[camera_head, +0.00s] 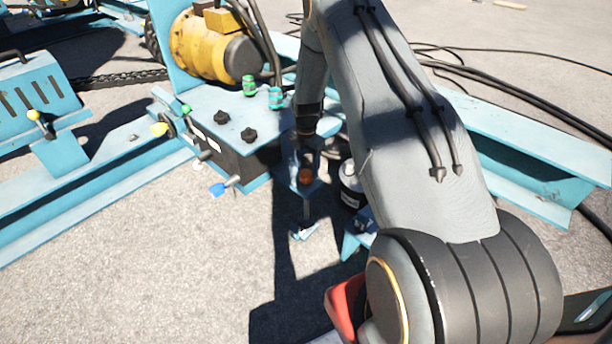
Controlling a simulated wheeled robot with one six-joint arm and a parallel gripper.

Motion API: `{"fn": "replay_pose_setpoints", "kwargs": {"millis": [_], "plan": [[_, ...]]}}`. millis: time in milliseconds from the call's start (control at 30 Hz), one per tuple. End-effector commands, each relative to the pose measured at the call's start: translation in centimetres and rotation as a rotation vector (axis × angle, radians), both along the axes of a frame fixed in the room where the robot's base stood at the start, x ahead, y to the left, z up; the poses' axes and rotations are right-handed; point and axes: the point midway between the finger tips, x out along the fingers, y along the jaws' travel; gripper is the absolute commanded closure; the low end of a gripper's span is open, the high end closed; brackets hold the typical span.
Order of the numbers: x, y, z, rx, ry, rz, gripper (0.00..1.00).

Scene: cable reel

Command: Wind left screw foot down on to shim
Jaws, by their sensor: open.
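A screw foot (306,209) hangs as a thin dark rod below a small blue bracket on the front of the machine frame. An orange-brown round part (306,176) shows at its top. A small pale plate (304,232) lies at the rod's lower end on the ground; I cannot tell foot pad from shim, or whether there is a gap. My gripper (307,168) is open, pointing down at the orange-brown part. Its fingers are small and in shadow, so I cannot tell whether they touch it.
My arm covers the right middle. A blue deck (215,105) with black knobs and green fittings (249,85) is behind. A dark canister (351,186) stands close on the right. Concrete at front left is clear.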

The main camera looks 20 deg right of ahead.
Motion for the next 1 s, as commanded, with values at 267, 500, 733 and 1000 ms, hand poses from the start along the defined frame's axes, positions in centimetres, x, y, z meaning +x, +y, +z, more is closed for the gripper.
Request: {"fn": "replay_pose_setpoints", "kwargs": {"millis": [267,500,733,1000], "plan": [[0.0,0.0,-3.4,0.0,0.0,-0.001,0.42],[0.0,0.0,-3.9,0.0,0.0,-0.002,0.42],[0.0,0.0,-3.8,0.0,0.0,-0.002,0.61],[0.0,0.0,-3.8,0.0,0.0,-0.006,0.81]]}}
